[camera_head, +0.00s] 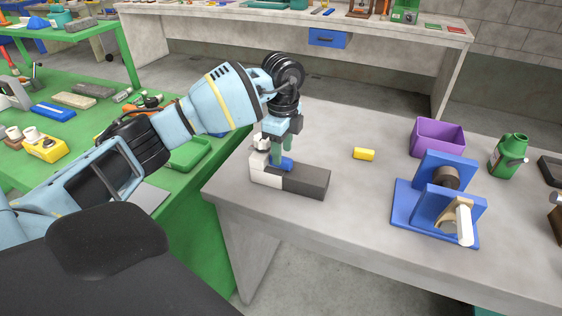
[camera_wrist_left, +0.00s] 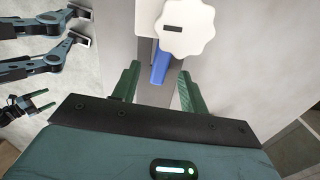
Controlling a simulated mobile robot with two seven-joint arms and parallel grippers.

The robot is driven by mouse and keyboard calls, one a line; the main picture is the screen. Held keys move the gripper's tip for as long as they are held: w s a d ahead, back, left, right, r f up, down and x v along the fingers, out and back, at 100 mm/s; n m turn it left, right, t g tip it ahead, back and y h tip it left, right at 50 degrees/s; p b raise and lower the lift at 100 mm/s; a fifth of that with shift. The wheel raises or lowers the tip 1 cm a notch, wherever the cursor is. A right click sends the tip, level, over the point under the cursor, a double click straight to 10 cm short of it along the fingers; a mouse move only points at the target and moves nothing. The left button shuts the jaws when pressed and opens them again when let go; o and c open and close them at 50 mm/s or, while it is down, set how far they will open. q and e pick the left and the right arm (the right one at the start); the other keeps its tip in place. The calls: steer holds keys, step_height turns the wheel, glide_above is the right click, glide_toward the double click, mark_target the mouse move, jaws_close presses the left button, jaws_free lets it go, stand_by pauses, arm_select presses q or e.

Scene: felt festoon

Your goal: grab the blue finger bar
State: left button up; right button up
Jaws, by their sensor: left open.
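The blue finger bar (camera_head: 287,163) rests on a low block with a white end (camera_head: 265,172) and a dark grey end (camera_head: 308,181). It also shows as a short blue bar (camera_wrist_left: 160,68) in the left wrist view, beside a white scalloped knob (camera_wrist_left: 186,27). My left gripper (camera_head: 281,156) points down over the block, its green fingers close to the bar. In the left wrist view my left gripper (camera_wrist_left: 159,74) is open, with one finger on either side of the bar and visible gaps between.
On the grey table (camera_head: 350,221), a yellow cylinder (camera_head: 364,154) lies right of the block. Farther right are a purple box (camera_head: 437,138), a blue stand (camera_head: 409,214) and a green canister (camera_head: 507,158). A green table (camera_head: 197,211) stands left. The table between block and blue stand is mostly clear.

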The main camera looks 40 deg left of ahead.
arm_select(q)
steer(key=shift+f, duration=0.9)
jaws_close()
steer(key=shift+r, duration=0.1)
steer(key=shift+r, duration=0.55)
steer(key=shift+s+d+r, duration=0.1)
steer(key=shift+s+r, duration=0.1)
steer(key=shift+r, duration=0.4)
steer(key=shift+s+d+r, duration=0.1)
steer(key=shift+s+r, duration=0.05)
steer(key=shift+r, duration=0.45)
steer(key=s+d+r, duration=0.1)
steer(key=s+d, duration=0.3)
steer(key=s, duration=1)
steer(key=shift+s+r, duration=0.15)
steer(key=shift+s, duration=0.25)
